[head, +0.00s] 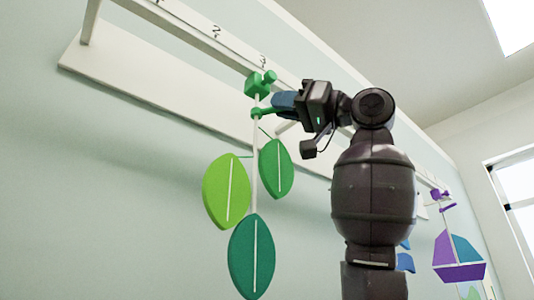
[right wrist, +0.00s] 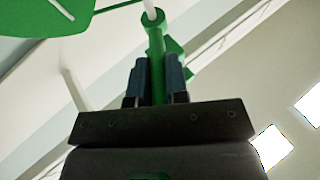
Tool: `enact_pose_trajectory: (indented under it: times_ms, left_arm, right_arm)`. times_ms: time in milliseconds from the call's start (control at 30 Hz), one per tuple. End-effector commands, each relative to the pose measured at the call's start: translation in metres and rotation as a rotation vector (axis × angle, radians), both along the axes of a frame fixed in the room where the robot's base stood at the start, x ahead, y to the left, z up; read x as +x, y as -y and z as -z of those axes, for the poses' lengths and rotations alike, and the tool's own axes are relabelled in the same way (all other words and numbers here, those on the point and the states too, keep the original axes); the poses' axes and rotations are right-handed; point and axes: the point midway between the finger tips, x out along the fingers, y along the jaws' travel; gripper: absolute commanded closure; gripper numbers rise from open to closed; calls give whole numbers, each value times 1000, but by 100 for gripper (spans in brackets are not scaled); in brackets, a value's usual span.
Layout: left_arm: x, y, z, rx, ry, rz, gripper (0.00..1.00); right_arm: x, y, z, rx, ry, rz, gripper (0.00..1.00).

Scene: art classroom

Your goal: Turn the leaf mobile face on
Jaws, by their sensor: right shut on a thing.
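The leaf mobile (head: 251,256) hangs from the white rail by a green hanger block (head: 258,85). Its three green leaves with white midribs hang on a pale rod, the lowest directly below it. The leaves show their broad faces, turned somewhat aslant to the head view. My right gripper (head: 276,104) reaches in from the right, just below the block. In the right wrist view its blue fingers (right wrist: 157,78) are shut on the mobile's green handle, one on each side. Part of one leaf (right wrist: 40,15) shows there at the upper left. My left gripper is not in view.
The white rail (head: 190,38) runs along the wall above, with numbers along it. A purple and blue sailboat mobile (head: 460,270) hangs farther right. Blue pieces (head: 405,262) show partly behind my right arm. The wall left of the leaves is clear.

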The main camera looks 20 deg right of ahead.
Motion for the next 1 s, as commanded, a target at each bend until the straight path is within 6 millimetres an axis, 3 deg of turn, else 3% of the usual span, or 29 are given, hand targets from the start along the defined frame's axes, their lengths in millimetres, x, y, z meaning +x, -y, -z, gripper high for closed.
enact_pose_trajectory:
  times_ms: [533, 567, 700, 1000]
  left_arm:
    - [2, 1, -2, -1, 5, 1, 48]
    - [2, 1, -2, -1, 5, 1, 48]
    - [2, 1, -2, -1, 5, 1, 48]
    - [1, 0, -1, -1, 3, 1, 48]
  right_arm:
    - [-3, 6, -1, 2, 0, -9, 100]
    - [-3, 6, -1, 2, 0, -9, 84]
    - [-3, 6, -1, 2, 0, -8, 62]
    - [-3, 7, 0, 0, 0, -7, 60]
